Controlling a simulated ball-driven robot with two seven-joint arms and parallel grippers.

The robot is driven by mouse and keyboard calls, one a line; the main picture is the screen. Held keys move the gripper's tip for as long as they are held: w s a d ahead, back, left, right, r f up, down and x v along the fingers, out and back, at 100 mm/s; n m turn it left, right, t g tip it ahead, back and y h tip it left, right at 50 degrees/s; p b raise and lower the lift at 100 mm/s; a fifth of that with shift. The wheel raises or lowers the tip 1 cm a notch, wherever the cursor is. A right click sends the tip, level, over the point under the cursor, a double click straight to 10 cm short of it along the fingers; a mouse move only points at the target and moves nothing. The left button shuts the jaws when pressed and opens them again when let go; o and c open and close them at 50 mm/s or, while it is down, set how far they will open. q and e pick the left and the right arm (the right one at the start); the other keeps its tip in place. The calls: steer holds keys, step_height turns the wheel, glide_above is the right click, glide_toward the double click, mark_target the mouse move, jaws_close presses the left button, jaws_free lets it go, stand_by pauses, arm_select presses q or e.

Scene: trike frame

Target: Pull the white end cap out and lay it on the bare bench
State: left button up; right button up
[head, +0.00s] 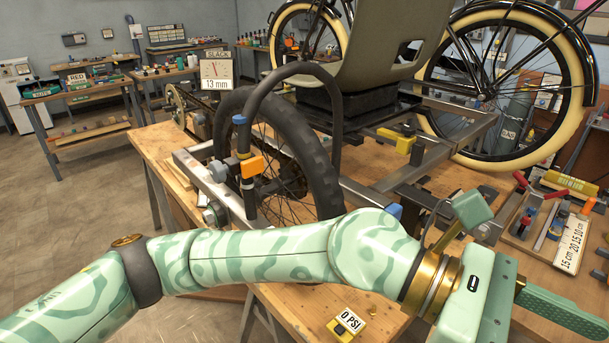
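I cannot pick out the white end cap with certainty. A small pale piece (217,171) shows at the silver frame tube (197,180), beside the black-tyred wheel (325,185), and I cannot tell whether it is the cap. The wooden bench (290,297) carries the trike frame, and a bare strip shows at its front. My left arm crosses in front of the bench, hiding part of it. My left gripper (560,308) is at the lower right, apart from the tube. One green finger shows, so its opening is unclear. My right gripper is not in view.
A gauge marked 0 PSI (347,323) lies on the bench's front part. A tool tray (545,225) and a length card (573,243) are at the right. An orange and blue clamp (251,167) stands by the wheel.

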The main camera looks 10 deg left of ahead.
arm_select(q)
steer(key=w+a+f+m+t+y, duration=0.55)
steer(key=w+a+f+y, duration=0.25)
steer(key=w+a+y, duration=0.3)
steer(key=w+a+r+n+t+y, duration=0.2)
steer(key=w+a+r+y, duration=0.25)
steer(key=a, duration=0.35)
steer(key=w+a+r+n+t+y, duration=0.1)
steer(key=w+a+r+t+y, duration=0.25)
steer(key=a+r, duration=0.35)
steer(key=shift+g, duration=0.3)
steer(key=b+x, duration=0.2)
steer(key=x, duration=0.4)
steer(key=b+x, duration=0.2)
steer(key=x, duration=0.3)
steer(key=b+x, duration=0.2)
steer(key=x, duration=0.4)
steer(key=shift+s+a+f, duration=0.1)
steer(key=shift+a+f, duration=0.15)
steer(key=shift+a, duration=0.2)
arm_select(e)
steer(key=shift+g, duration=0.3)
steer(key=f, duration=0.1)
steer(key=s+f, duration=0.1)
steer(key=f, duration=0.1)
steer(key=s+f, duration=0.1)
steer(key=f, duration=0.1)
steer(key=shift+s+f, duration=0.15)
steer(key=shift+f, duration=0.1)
